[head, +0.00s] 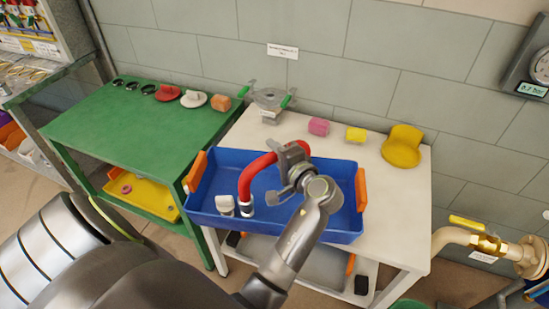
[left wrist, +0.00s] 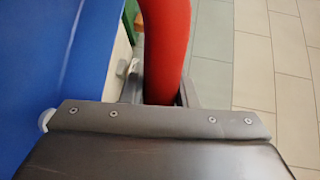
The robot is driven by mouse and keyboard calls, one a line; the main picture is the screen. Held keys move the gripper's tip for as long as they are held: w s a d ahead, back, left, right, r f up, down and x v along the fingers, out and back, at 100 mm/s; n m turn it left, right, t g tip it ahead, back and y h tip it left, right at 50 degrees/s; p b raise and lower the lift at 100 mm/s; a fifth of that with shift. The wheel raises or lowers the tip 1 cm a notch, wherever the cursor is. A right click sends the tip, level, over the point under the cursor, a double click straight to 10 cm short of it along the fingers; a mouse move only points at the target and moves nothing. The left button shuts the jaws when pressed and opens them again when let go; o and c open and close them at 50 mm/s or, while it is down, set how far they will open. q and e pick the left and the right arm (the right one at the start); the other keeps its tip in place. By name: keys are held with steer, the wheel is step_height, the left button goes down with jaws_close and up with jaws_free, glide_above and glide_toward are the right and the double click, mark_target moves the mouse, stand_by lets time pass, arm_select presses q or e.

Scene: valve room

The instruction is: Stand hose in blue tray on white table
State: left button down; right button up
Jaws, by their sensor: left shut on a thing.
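The red hose (head: 256,172) is curved, with a pale metal fitting (head: 246,208) at its lower end. My left gripper (head: 290,153) is shut on the hose near its upper end, over the blue tray. In the left wrist view the hose (left wrist: 166,45) runs up between the fingers (left wrist: 162,92). The hose's lower end is over the tray's left front part; I cannot tell whether it touches the tray floor. The blue tray (head: 335,222) with orange handles sits on the white table (head: 405,205). My gripper and wrist hide part of the tray. My right gripper is not in view.
A whitish fitting (head: 225,204) is beside the hose end. Behind the tray are a valve-like part (head: 270,98), a pink block (head: 318,126), a yellow block (head: 355,134) and a yellow holder (head: 402,147). A green table (head: 140,130) with small parts adjoins left. A pipe (head: 455,237) stands right.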

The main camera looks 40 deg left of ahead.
arm_select(q)
steer(key=shift+f, duration=1.15)
steer(key=c, duration=1.5)
jaws_free()
steer(key=o, duration=0.4)
steer(key=shift+c, duration=0.2)
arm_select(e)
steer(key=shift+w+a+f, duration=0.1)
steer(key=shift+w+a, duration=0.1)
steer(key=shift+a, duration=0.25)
